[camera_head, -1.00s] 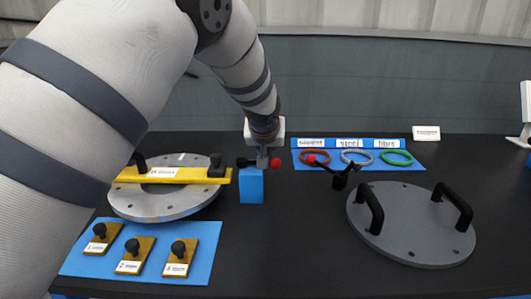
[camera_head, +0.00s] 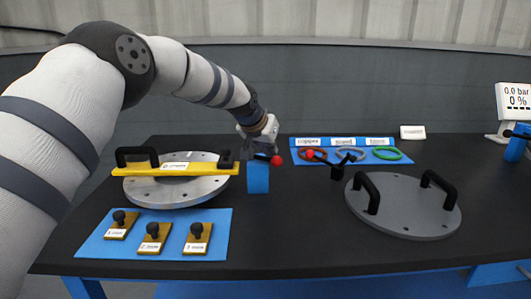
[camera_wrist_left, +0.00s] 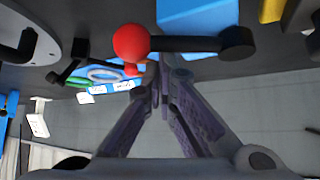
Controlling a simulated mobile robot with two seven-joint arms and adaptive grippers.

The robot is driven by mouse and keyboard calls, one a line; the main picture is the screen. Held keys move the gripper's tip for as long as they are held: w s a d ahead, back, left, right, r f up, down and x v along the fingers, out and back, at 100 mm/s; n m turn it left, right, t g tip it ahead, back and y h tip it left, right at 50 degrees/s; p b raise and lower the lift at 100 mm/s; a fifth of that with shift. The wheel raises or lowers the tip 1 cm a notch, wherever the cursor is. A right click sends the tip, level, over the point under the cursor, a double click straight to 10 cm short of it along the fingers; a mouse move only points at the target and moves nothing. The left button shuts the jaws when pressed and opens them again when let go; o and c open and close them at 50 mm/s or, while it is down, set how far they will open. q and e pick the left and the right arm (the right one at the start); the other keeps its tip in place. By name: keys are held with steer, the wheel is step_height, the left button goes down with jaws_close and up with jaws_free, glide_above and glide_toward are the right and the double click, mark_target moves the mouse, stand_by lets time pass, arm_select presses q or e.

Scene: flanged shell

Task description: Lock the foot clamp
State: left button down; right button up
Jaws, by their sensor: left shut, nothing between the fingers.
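A blue block clamp (camera_head: 258,178) stands at mid-table with a black lever on top. The lever ends in a red ball (camera_head: 277,160), pointing right and lying about level. In the left wrist view the red ball (camera_wrist_left: 131,43) and black lever (camera_wrist_left: 190,44) lie close to the fingers, with the blue block (camera_wrist_left: 195,14) beyond. A second small black clamp (camera_head: 337,172) also has a red ball (camera_head: 310,154). I cannot tell which is the foot clamp. My left gripper (camera_head: 262,150) is shut and empty, close to the blue block's lever; contact is unclear. My right gripper is out of view.
A silver flange with a yellow bar (camera_head: 175,169) stands left, above a blue mat (camera_head: 100,243) with three knobbed blocks. A grey handled lid (camera_head: 405,208) lies right. Coloured rings rest on a blue mat (camera_head: 410,158) at the back. A display (camera_head: 515,100) stands far right.

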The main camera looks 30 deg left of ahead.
mark_target(271, 162)
arm_select(q)
steer(key=shift+s+m+h, duration=0.3)
steer(key=shift+m+h, duration=0.1)
steer(key=shift+m, duration=0.1)
steer(key=shift+s+f+m+h, duration=0.1)
steer(key=shift+s+m+h, duration=0.2)
steer(key=shift+m+h, duration=0.45)
steer(key=shift+s+a+m+g+h, duration=0.15)
steer(key=shift+s+m+g+h, duration=0.1)
steer(key=shift+s+m+h, duration=0.55)
steer(key=shift+s+a+m+g+h, duration=0.1)
steer(key=shift+s+m+g+h, duration=0.25)
steer(key=shift+s+m, duration=0.7)
steer(key=shift+w, duration=0.15)
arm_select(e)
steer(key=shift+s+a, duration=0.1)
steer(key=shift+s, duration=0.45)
arm_select(q)
steer(key=shift+m, duration=0.3)
